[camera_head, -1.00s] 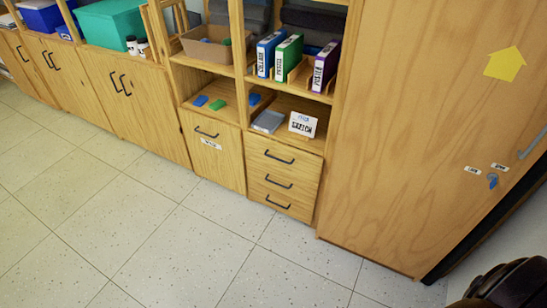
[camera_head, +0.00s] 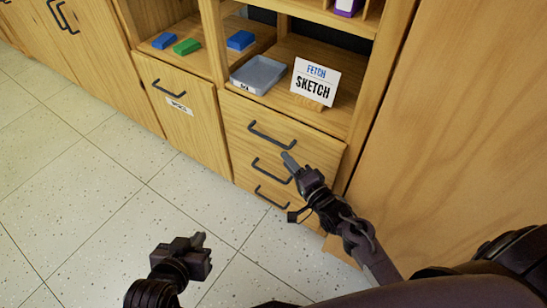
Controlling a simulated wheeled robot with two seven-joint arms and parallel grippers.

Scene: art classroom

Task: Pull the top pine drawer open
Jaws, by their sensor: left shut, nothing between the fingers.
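The top pine drawer (camera_head: 312,147) is the uppermost of three in the cabinet and looks closed, flush with the fronts below. Its dark bar handle (camera_head: 270,137) runs across the front. My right gripper (camera_head: 289,160) reaches up from the lower right, its fingertips just below the right end of that handle. Whether they touch it is unclear, and the fingers are seen edge-on, so their gap is hidden. My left gripper (camera_head: 199,239) is shut and empty, over the floor in the lower middle, well apart from the drawers.
The middle handle (camera_head: 268,170) and bottom handle (camera_head: 268,197) lie close below. A sketch sign (camera_head: 315,83) and grey tray (camera_head: 258,74) stand on the shelf above. A tall wooden cabinet (camera_head: 470,140) is at right. The tiled floor (camera_head: 90,210) is clear at left.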

